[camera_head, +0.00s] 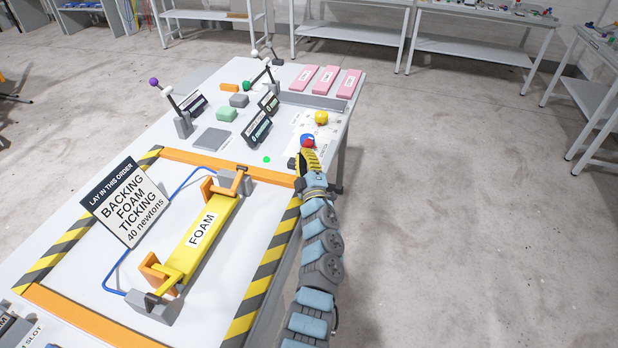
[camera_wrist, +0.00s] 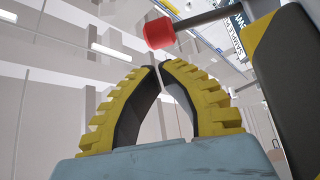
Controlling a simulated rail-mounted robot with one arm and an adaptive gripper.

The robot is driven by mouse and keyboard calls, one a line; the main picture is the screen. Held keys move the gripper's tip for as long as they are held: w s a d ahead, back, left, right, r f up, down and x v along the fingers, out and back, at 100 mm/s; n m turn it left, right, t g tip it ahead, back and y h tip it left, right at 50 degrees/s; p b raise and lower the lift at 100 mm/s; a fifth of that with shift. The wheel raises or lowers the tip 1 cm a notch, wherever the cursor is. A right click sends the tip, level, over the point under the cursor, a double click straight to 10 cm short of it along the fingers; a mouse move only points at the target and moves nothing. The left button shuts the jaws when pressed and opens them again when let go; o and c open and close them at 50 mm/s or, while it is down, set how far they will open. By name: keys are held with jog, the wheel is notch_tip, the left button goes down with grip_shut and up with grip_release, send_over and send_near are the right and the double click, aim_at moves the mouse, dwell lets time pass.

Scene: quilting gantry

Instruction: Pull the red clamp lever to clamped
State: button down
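In the wrist view a red knob (camera_wrist: 160,33) sits on the end of a dark rod (camera_wrist: 215,17) coming in from the upper right. It is above my gripper's fingertips, apart from them in the picture. In the head view a red shape with blue on it (camera_head: 307,141) shows just beyond my gripper (camera_head: 306,154); I cannot tell whether it is the same knob. My gripper's yellow-and-black fingers (camera_wrist: 158,66) curve together with their tips almost meeting and nothing between them. The lever's base and its clamped mark cannot be made out.
A yellow ball (camera_head: 321,118) lies beyond my gripper. A yellow FOAM block (camera_head: 203,237) lies inside the orange frame (camera_head: 225,168). Open floor lies right of the table.

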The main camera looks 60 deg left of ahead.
jog(key=shift+v, duration=3.95)
